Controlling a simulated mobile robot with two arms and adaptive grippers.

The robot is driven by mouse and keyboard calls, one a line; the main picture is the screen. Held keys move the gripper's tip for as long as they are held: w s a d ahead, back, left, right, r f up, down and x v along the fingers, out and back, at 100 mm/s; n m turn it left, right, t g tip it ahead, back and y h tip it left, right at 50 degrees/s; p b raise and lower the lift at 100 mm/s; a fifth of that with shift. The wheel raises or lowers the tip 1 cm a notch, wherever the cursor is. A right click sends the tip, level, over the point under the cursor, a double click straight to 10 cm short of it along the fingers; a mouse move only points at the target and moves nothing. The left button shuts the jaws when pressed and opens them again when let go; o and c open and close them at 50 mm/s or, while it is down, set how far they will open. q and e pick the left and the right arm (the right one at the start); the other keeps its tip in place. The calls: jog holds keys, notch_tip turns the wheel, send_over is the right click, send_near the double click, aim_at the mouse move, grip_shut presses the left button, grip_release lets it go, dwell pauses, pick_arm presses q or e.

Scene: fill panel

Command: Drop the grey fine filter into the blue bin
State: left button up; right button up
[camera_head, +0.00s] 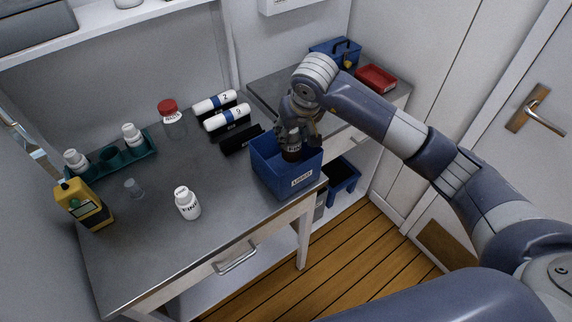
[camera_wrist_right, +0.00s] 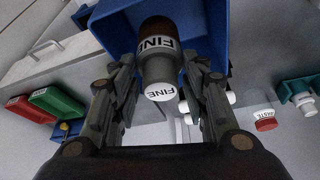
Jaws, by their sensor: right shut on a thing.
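The grey fine filter (camera_wrist_right: 158,70) sits between the fingers of my right gripper (camera_head: 300,128), which is shut on it. It is a short cylinder with a white "FINE" band and a white end marked "FINE". In the head view the filter (camera_head: 291,154) shows dark, low in the mouth of the blue bin (camera_head: 290,181), with the fingers just above it. The bin, with a white label on its front, stands at the table's front right corner. It also shows behind the filter in the wrist view (camera_wrist_right: 110,32). Whether the filter touches the bin's floor is hidden. My left gripper is out of view.
A white "FINE" bottle (camera_head: 187,203), a small clear cup (camera_head: 133,188) and a yellow meter (camera_head: 84,204) stand on the grey table (camera_head: 190,255). Behind are a red-lidded jar (camera_head: 171,112), a green rack (camera_head: 110,159) and two white-and-blue cylinders (camera_head: 226,117). A red tray (camera_head: 376,78) lies back right.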

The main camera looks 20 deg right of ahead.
jog(key=shift+r, duration=0.1)
jog(key=o, duration=1.5)
jog(key=shift+s, duration=0.1)
jog(key=shift+r, duration=0.3)
jog(key=v, duration=1.1)
jog(key=shift+s+r, duration=0.1)
jog(key=shift+s, duration=0.1)
